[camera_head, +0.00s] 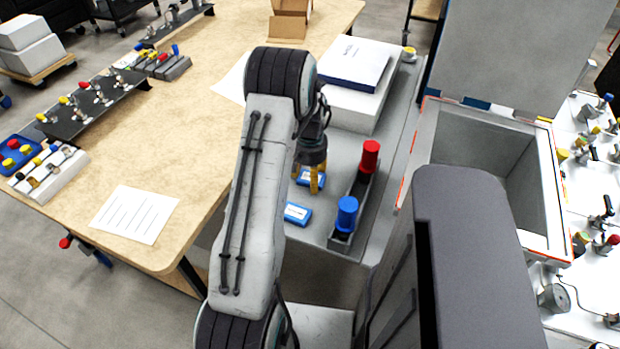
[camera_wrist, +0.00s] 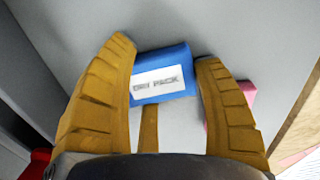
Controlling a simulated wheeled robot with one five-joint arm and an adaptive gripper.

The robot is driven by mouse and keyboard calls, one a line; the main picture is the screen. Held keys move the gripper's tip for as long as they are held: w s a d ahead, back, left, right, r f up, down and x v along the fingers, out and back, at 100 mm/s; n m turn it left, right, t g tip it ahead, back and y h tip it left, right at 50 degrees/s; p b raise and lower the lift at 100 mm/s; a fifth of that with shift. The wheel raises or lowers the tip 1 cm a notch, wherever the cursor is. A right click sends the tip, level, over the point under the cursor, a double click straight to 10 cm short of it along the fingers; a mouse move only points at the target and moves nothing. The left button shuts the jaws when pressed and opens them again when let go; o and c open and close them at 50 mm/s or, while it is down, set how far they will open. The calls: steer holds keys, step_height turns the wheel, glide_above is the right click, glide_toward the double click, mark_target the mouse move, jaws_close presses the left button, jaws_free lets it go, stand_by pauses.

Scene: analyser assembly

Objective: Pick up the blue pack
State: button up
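A blue pack with a white label (camera_wrist: 172,57) lies on the grey surface in the wrist view, just ahead of and between the yellow fingertips. In the head view a blue pack (camera_head: 307,178) shows partly behind the fingers, and a second blue pack (camera_head: 297,213) lies nearer on the same grey top. My gripper (camera_wrist: 166,52) is open, with one finger on each side of the pack; I cannot tell whether either touches it. In the head view my gripper (camera_head: 316,184) points down at the farther pack.
A dark rack holds a red-capped cylinder (camera_head: 370,158) and a blue-capped cylinder (camera_head: 346,214) right of the packs. White boxes (camera_head: 350,85) stand behind. An open grey bin (camera_head: 548,205) is at the right. A pinkish item (camera_wrist: 247,92) lies beyond the right finger. A wooden table (camera_head: 190,150) is left.

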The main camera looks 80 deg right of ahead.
steer(key=c, duration=0.7)
steer(key=shift+o, duration=0.2)
